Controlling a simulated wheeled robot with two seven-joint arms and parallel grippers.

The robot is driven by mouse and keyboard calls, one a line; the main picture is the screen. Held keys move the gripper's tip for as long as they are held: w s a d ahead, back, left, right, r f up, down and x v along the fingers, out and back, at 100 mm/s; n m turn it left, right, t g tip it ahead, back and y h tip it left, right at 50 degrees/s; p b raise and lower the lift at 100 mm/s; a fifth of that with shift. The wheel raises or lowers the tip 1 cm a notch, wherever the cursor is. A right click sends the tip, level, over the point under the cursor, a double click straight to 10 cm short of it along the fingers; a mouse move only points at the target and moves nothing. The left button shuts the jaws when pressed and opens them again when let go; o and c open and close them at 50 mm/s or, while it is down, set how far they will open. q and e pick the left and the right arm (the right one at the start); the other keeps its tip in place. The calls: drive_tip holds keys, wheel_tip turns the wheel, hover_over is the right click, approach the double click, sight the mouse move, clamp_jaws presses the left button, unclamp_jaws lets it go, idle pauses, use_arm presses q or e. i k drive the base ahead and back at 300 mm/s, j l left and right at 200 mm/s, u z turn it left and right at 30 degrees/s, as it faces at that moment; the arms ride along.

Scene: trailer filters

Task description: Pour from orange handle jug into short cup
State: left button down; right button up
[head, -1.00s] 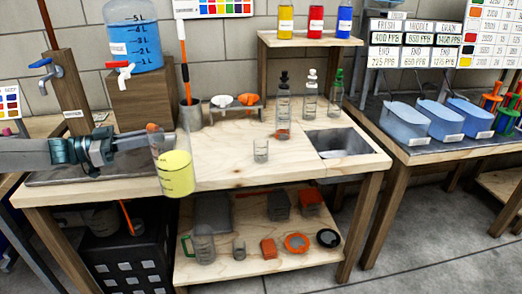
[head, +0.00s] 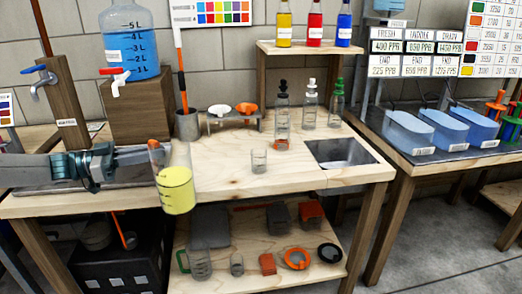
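The orange handle jug (head: 176,190) is a clear jug with yellow liquid in its lower part. My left gripper (head: 148,160) is at its orange handle, left of the jug, and appears shut on it; the fingertips are partly hidden. The jug is held up at the front left of the wooden table, close to upright. The short cup (head: 259,161) is a small clear cup standing on the table, to the right of the jug and apart from it. It looks empty. My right gripper is not in view.
A funnel rack (head: 232,117) and a grey holder (head: 187,125) are at the back. The tabletop between jug and cup is clear.

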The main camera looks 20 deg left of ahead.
sight(259, 161)
drive_tip(key=i, duration=0.95)
